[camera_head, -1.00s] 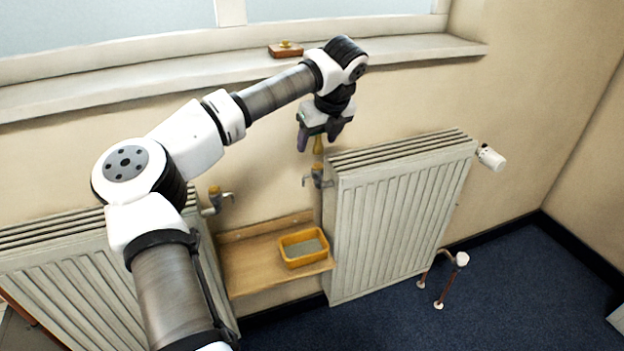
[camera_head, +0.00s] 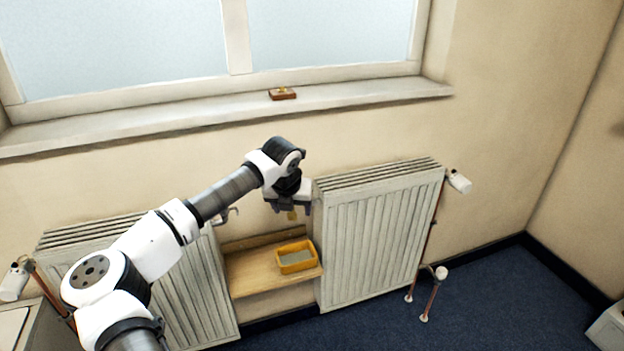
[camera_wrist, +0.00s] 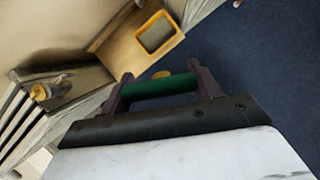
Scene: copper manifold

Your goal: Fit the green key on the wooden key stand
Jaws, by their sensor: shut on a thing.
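My gripper (camera_head: 289,205) points down in front of the wall, by the upper left end of the right radiator. In the wrist view the two purple fingers of my gripper (camera_wrist: 160,84) are shut on the green key (camera_wrist: 158,88), which lies across between them. A brass-coloured part (camera_wrist: 162,75) shows just beyond the green bar, and a small brass bit (camera_head: 292,215) shows below the gripper in the head view. The wooden key stand (camera_head: 282,94), a small brown block with brass on top, sits on the window sill, above and apart from my gripper.
The white sill (camera_head: 370,95) is otherwise clear. Radiators stand right (camera_head: 370,240) and left (camera_head: 185,290). Between them is a wooden shelf (camera_head: 250,275) with a yellow tray (camera_head: 297,258). A brass-topped valve (camera_wrist: 40,92) shows left in the wrist view.

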